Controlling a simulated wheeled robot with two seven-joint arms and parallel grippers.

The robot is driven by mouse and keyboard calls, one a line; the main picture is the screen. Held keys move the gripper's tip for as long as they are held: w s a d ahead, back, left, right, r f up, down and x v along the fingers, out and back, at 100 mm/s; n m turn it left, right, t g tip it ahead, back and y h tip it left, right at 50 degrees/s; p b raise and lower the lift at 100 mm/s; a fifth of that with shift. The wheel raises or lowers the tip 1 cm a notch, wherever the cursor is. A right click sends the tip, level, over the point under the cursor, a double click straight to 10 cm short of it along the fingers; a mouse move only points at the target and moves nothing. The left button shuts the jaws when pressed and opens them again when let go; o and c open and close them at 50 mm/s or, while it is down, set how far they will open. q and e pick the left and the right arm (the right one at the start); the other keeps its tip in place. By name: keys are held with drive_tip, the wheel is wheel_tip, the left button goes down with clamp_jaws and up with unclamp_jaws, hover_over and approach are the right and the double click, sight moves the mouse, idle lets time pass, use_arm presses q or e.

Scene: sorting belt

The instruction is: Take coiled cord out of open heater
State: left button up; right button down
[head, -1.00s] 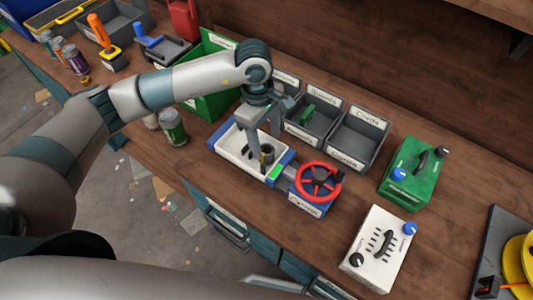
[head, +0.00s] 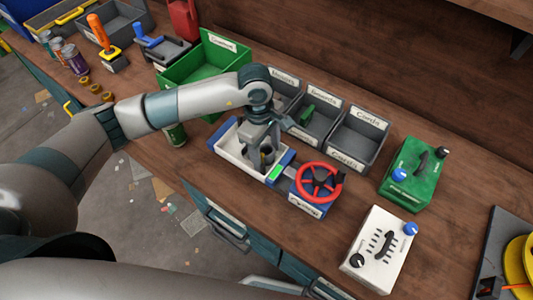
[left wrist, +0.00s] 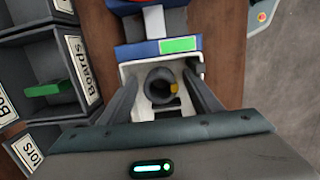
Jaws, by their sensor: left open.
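The open heater (head: 228,158) is a white tray with blue ends on the bench, left of a red handwheel; it also shows in the left wrist view (left wrist: 135,70). The coiled cord (head: 268,154) looks like a dark grey hollow ring inside its right end, and shows clearly in the left wrist view (left wrist: 151,79). My left gripper (head: 259,160) points down into the heater. In the left wrist view my left gripper (left wrist: 163,82) has its fingers apart, one on each side of the cord. I cannot tell whether they touch it. My right gripper is out of view.
Grey bins (head: 356,138) labelled Cords and Boards stand behind, one holding a green board. A green bin (head: 190,72) is at back left. The red handwheel (head: 318,182) is close right of the heater. A green box (head: 412,174) and a white box (head: 379,249) stand farther right.

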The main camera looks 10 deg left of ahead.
sight(266, 149)
use_arm(q)
drive_tip(key=c, duration=1.2)
drive_tip(key=shift+r, duration=0.1)
wheel_tip(266, 149, up, 10)
drive_tip(key=p, duration=0.3)
